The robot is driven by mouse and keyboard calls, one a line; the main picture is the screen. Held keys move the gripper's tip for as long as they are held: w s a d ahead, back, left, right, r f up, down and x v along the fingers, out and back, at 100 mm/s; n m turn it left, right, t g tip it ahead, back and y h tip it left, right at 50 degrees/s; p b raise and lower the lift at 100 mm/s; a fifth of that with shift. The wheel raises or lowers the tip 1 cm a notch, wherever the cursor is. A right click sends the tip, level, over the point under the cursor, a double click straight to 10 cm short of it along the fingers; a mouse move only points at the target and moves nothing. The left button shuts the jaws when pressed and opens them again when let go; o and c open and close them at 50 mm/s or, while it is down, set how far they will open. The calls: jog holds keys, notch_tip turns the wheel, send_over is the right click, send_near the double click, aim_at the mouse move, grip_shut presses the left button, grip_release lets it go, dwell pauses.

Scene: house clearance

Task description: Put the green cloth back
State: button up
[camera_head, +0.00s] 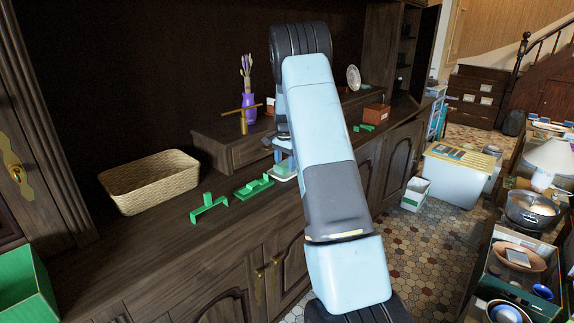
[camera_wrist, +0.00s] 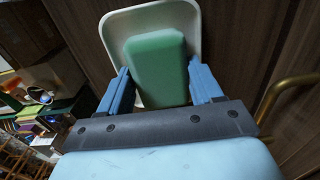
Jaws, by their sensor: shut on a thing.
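The green cloth (camera_wrist: 155,62) looks like a thick, rounded green pad in the wrist view. My gripper (camera_wrist: 159,75) has one blue finger on each side of it and is shut on it. A white shallow dish (camera_wrist: 113,38) with rounded corners lies right behind the cloth. I cannot tell whether the cloth touches the dish. In the head view my gripper (camera_head: 281,150) is low over the dark wooden sideboard, partly hidden by my arm. The pale rim of the dish (camera_head: 287,176) shows just below it, and the cloth is hard to make out there.
A wicker basket (camera_head: 148,181) stands left on the sideboard (camera_head: 165,243). Green bracket-like pieces (camera_head: 209,206) lie in front. A purple vase (camera_head: 248,108) and a brass-coloured stand (camera_head: 243,122) are on the raised shelf behind. A reddish box (camera_head: 376,114) is farther right.

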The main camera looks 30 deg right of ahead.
jog(key=shift+s+f, duration=0.1)
jog(key=shift+f, duration=0.2)
jog(key=o, duration=0.9)
jog(key=shift+f, duration=0.2)
jog(key=shift+c, duration=0.2)
jog(key=shift+s, duration=0.1)
